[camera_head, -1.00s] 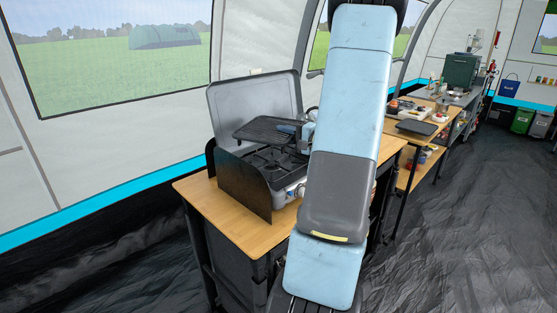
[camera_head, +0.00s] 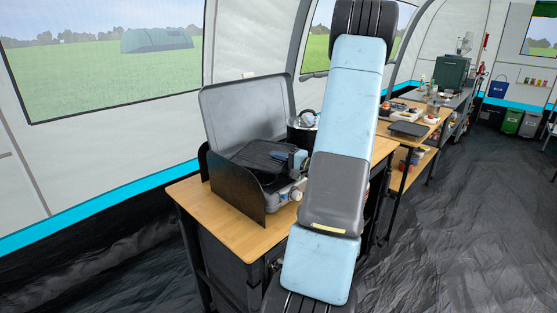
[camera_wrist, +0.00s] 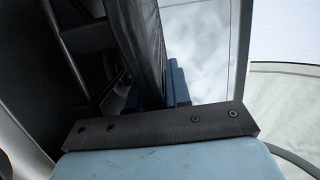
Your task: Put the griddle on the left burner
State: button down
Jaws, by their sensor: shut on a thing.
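The griddle (camera_head: 262,157) is a dark flat plate over the camp stove's burner area in the head view. It sits lower than the stove's side shields, and whether it touches the burner grate cannot be told. The stove (camera_head: 284,193) is grey, with its lid (camera_head: 246,108) raised and a black side shield (camera_head: 236,187) at the left. My gripper (camera_head: 297,158) is at the griddle's right edge, shut on it. In the wrist view a dark slab, likely the griddle (camera_wrist: 142,45), stands between my blue fingers. The burners are hidden below the griddle.
The stove stands on a wooden table (camera_head: 230,232), bare at the front left. A dark pot (camera_head: 301,133) stands behind the stove at the right. Another table beyond holds a dark tray (camera_head: 408,129) and several small items. My arm hides part of the table.

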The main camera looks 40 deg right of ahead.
jog(key=c, duration=1.1)
grip_release()
jog(key=shift+f, duration=0.1)
jog(key=shift+o, duration=0.2)
jog(key=v, duration=1.2)
